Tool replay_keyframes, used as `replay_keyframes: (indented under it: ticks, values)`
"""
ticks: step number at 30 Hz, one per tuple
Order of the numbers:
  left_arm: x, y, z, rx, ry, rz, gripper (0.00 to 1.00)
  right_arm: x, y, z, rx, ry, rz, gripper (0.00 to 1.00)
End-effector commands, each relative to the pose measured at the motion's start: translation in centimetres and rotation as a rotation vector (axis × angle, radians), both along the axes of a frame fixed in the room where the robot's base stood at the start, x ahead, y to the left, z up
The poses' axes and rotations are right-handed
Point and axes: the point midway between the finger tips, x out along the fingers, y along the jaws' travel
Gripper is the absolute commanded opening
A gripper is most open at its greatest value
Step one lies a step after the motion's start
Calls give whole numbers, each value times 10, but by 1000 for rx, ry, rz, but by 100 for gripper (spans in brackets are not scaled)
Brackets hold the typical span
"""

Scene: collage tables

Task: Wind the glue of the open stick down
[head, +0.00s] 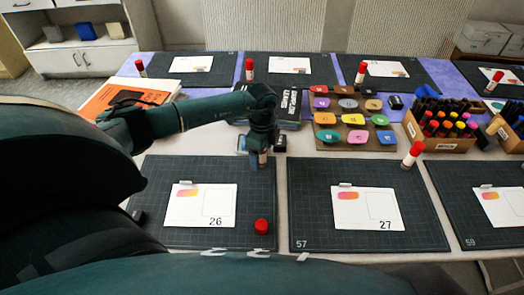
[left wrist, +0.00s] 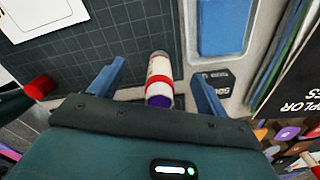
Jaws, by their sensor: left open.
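The open glue stick (head: 263,159) stands at the back right of the mat with card 26, largely hidden behind my left gripper (head: 257,160). In the left wrist view the stick (left wrist: 159,82) shows a white body, a red band and a purple end. The fingers of my left gripper (left wrist: 156,78) are open, one on each side of it, with gaps between. A loose red cap (head: 262,226) lies on the same mat near its front right; it also shows in the left wrist view (left wrist: 40,87). My right gripper is not in view.
Card 26 (head: 190,205) lies on that mat. A capped glue stick (head: 412,155) stands on the mat to the right. A box of markers (head: 435,143), colored pads (head: 340,136) and black sample books (head: 285,105) lie behind.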

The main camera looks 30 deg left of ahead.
Motion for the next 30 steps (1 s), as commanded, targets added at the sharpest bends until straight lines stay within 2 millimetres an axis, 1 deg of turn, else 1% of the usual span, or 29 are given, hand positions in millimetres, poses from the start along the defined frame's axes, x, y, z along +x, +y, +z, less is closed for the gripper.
replay_keyframes:
  ticks: [1,19,21,30]
  values:
    - [0,0,7,0,0,0,77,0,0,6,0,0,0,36]
    - [0,0,43,0,0,1,77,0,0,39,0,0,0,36]
    - [0,0,44,0,-1,0,77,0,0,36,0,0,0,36]
    - [0,0,62,0,-1,1,77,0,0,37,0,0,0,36]
